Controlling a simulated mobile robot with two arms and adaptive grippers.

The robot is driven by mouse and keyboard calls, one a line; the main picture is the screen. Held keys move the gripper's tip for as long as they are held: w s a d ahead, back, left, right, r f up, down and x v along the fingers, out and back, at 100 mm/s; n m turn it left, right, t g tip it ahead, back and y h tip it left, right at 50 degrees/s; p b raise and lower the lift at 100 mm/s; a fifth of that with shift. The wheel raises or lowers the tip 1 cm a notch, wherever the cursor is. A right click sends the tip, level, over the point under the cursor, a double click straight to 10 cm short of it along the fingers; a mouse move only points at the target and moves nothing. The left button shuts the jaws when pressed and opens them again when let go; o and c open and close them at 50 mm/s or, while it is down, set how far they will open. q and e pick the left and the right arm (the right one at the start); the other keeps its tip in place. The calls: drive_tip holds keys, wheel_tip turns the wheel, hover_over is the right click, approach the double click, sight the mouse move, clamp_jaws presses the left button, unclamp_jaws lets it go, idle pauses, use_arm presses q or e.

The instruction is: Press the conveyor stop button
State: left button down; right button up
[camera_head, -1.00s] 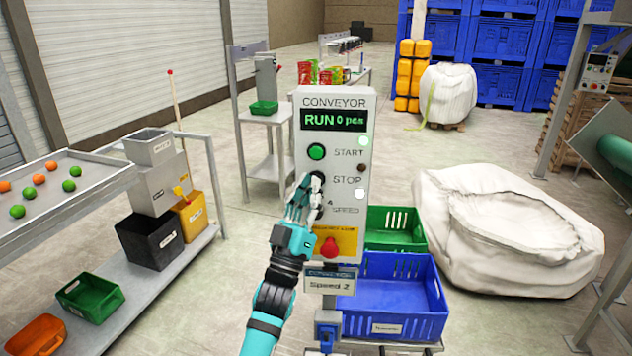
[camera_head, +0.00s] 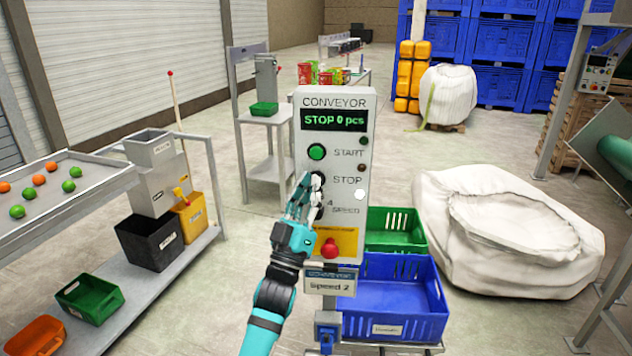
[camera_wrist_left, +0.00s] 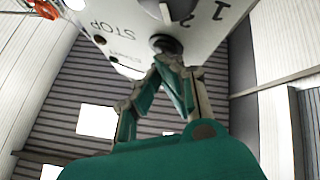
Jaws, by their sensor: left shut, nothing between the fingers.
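The grey conveyor panel (camera_head: 340,240) stands in the middle of the head view. Its display (camera_head: 334,120) reads "STOP 0 pcs". The green START button (camera_head: 316,152) is above the black stop button (camera_head: 318,177), which is left of the STOP label. My left gripper (camera_head: 304,182) is shut and empty, with its fingertips at the stop button, partly covering it. In the left wrist view the fingertips (camera_wrist_left: 162,62) are right at the dark round stop button (camera_wrist_left: 165,43); I cannot tell whether they touch. My right gripper is not in view.
A red emergency button (camera_head: 329,248) is on the panel's lower part, close to my left arm. A blue crate (camera_head: 405,325) and a green crate (camera_head: 408,243) stand right of the panel. A shelf cart (camera_head: 170,275) with bins stands on the left.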

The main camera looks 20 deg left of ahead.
use_arm(q)
drive_tip(key=shift+s, duration=0.1)
drive_tip(key=shift+s+d+p, duration=0.15)
drive_tip(key=shift+s+p, duration=0.2)
drive_tip(key=shift+s, duration=0.35)
drive_tip(key=s+p, duration=0.1)
drive_tip(key=s, duration=0.1)
drive_tip(key=s+d, duration=0.1)
drive_tip(key=s, duration=0.2)
drive_tip(key=shift+p, duration=0.4)
drive_tip(key=shift+w+f, duration=0.1)
